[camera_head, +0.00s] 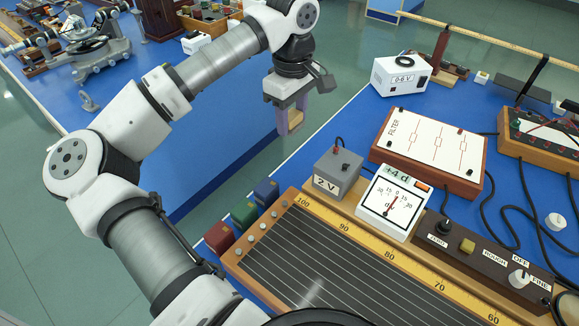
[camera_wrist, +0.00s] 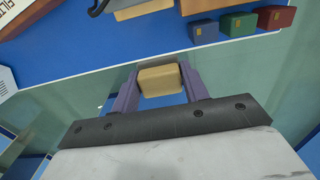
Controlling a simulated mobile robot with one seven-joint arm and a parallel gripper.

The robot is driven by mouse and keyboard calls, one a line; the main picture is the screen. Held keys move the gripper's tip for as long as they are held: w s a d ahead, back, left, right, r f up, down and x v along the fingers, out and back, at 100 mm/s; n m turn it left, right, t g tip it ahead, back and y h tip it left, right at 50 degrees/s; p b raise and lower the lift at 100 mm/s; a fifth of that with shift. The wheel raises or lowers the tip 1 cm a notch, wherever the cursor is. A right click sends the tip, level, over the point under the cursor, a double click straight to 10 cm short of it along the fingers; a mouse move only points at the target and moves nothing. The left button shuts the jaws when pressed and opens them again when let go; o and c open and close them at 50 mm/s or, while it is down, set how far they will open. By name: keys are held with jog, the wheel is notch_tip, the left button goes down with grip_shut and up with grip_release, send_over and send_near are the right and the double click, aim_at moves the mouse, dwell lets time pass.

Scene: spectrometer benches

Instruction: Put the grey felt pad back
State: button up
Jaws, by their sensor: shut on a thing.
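My gripper (camera_head: 295,118) hangs over the gap between the two blue benches, beyond the left edge of the right bench. Its two purple fingers are shut on a small tan block (camera_head: 296,120). The block also shows between the fingertips in the wrist view (camera_wrist: 160,80), clear of any surface. No other grey felt pad can be made out in either view.
Blue (camera_head: 266,192), green (camera_head: 243,211) and red (camera_head: 219,237) blocks stand at the right bench's left edge. Beside them are a grey 2 V box (camera_head: 338,173), a meter (camera_head: 387,204) and a wire board (camera_head: 330,262). A strip of blue bench (camera_head: 345,120) behind the 2 V box is bare.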

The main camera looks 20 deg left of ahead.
aim_at(292, 130)
notch_tip(292, 130, down, 15)
jog(key=p, duration=0.2)
jog(key=shift+f+p, duration=0.1)
jog(key=shift+p, duration=0.25)
jog(key=shift+f, duration=0.35)
jog(key=shift+f+b, duration=0.2)
jog(key=shift+b, duration=0.15)
jog(key=o, duration=1)
jog(key=shift+r, duration=0.1)
jog(key=shift+c, duration=0.2)
jog(key=shift+r, duration=0.1)
jog(key=shift+r+p, duration=0.2)
jog(key=shift+p, duration=0.3)
notch_tip(292, 130, up, 12)
jog(key=b, duration=0.2)
jog(key=shift+f+b, duration=0.15)
jog(key=shift+b, duration=0.15)
